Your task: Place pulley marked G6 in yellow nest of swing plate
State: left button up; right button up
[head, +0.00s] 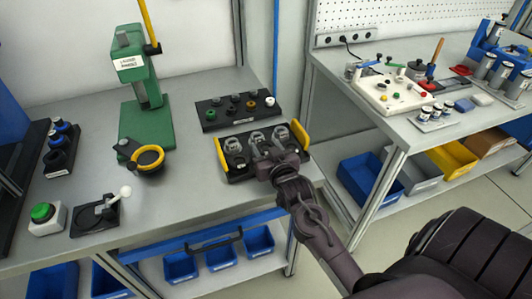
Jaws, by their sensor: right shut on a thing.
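The swing plate (128,148) is dark and sits at the foot of the green press, with a round yellow nest (148,158) that looks empty. A black tray (235,175) with yellow handles holds several grey pulleys, one of them at its left (233,144). No G6 marking can be read. My right gripper (268,152) is at the front middle of the tray, pointing down into it. It is shut on a pulley there, mostly hidden by the fingers. I cannot tell whether that pulley is lifted clear. My left gripper is out of view.
The green press (132,75) stands over the swing plate. A black rack (210,118) with coloured knobs lies behind the tray. A green button box (45,217) and a white-knobbed lever (98,212) stand front left. Bare bench lies between swing plate and tray.

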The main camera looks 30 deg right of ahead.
jog(key=shift+f, duration=1.05)
jog(key=shift+f, duration=0.1)
jog(key=o, duration=1.1)
jog(key=shift+c, duration=0.2)
jog(key=shift+f, duration=0.1)
